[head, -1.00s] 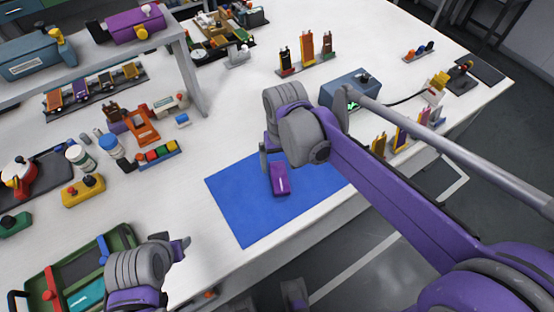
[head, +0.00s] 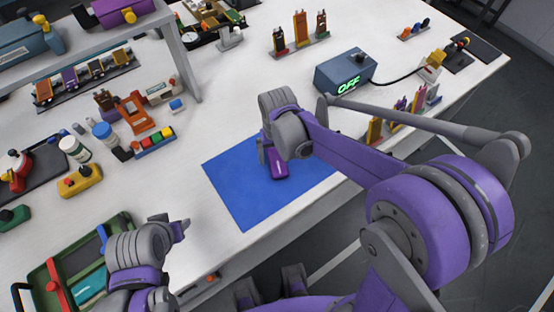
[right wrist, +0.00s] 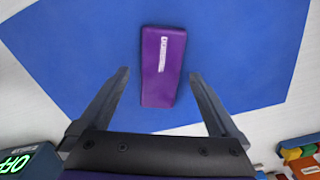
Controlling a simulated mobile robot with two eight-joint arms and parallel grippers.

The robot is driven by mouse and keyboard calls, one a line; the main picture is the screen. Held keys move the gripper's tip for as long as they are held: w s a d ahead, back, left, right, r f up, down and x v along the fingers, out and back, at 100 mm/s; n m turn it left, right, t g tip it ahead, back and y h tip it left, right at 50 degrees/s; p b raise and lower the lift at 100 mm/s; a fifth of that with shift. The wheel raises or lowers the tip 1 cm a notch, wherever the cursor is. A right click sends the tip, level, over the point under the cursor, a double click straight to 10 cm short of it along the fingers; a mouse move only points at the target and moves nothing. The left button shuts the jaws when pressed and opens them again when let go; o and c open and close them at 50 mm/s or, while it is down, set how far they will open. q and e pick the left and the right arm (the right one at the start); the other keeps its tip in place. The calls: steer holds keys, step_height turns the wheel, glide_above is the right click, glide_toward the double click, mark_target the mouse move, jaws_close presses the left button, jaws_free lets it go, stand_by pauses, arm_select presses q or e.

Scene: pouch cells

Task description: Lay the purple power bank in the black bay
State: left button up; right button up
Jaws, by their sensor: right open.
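The purple power bank (head: 277,171) lies flat on a blue mat (head: 238,197). In the right wrist view the power bank (right wrist: 163,67) shows a white label. My right gripper (right wrist: 158,76) is open above it, with one finger to each side and gaps between. In the head view my right gripper (head: 266,152) partly hides the power bank. A green tray (head: 121,222) at the lower left has a dark area (head: 78,257) that may be the black bay. My left gripper (head: 181,229) is beside the tray; its jaw opening is unclear.
A blue-grey box (head: 345,72) with a green OFF display and a cable stands behind the right arm. Upright coloured cells (head: 301,36) stand in racks. Bottles and small blocks crowd the left, below a grey shelf (head: 100,48). White table around the mat is clear.

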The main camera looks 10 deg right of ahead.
steer(key=shift+f, duration=0.4)
steer(key=shift+c, duration=0.3)
jaws_close()
